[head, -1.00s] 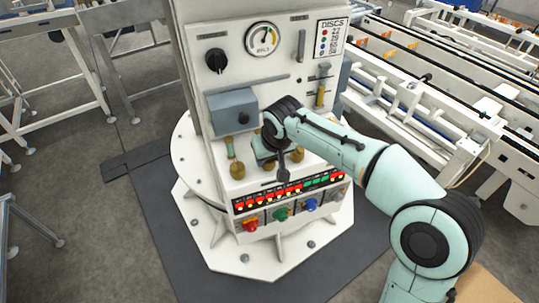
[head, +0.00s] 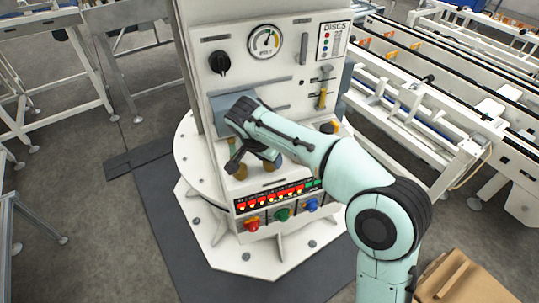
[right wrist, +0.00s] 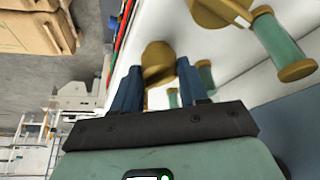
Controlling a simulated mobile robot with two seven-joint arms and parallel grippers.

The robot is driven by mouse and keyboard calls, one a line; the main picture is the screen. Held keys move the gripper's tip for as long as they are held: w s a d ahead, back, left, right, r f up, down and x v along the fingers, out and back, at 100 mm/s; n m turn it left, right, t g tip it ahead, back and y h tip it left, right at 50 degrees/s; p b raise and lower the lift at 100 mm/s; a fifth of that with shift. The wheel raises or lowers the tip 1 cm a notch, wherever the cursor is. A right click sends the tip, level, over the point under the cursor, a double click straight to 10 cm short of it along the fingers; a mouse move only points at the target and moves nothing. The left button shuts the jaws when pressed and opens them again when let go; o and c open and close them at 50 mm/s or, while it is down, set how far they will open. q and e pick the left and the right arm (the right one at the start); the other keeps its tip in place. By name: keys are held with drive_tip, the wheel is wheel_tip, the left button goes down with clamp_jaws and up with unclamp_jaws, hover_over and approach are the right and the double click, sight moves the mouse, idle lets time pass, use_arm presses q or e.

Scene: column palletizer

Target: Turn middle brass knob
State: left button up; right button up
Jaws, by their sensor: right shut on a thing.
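The white control panel (head: 292,100) carries a row of brass knobs with green tubes above them. My right gripper (head: 256,160) is at this row in the head view. In the right wrist view its two blue fingers are shut on a brass knob (right wrist: 158,62), which looks like the middle one. The left brass knob (head: 240,173) is free beside the gripper and also shows in the right wrist view (right wrist: 225,10). The right knob is hidden behind my arm. My left gripper is not in view.
Below the knobs are a strip of red and green lights and red (head: 252,223), green (head: 283,214) and blue (head: 311,205) knobs. A grey box (head: 222,103), black dial (head: 219,63) and gauge (head: 265,42) sit above. A cardboard box (head: 455,280) stands at lower right.

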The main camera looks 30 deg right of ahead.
drive_tip(key=m+g, duration=0.1)
drive_tip(key=m, duration=0.1)
drive_tip(key=m+p, duration=0.1)
drive_tip(key=m, duration=0.1)
drive_tip(key=shift+w+r+g+h+p, duration=0.1)
drive_tip(key=shift+g+h+p, duration=0.2)
drive_tip(key=shift+g, duration=0.1)
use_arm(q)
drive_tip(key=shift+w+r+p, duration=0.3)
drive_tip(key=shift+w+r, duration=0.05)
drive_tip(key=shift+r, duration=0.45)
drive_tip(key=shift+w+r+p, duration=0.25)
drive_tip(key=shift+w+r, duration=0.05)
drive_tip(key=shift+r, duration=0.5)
use_arm(e)
drive_tip(key=shift+m+g, duration=0.5)
drive_tip(key=shift+m, duration=1)
drive_tip(key=o, duration=1)
drive_tip(key=shift+o, duration=0.2)
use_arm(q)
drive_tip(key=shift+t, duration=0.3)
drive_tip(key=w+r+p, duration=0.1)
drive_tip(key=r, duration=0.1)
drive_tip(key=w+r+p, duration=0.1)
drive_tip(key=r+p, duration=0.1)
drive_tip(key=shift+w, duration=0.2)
use_arm(e)
drive_tip(key=v, duration=1.3)
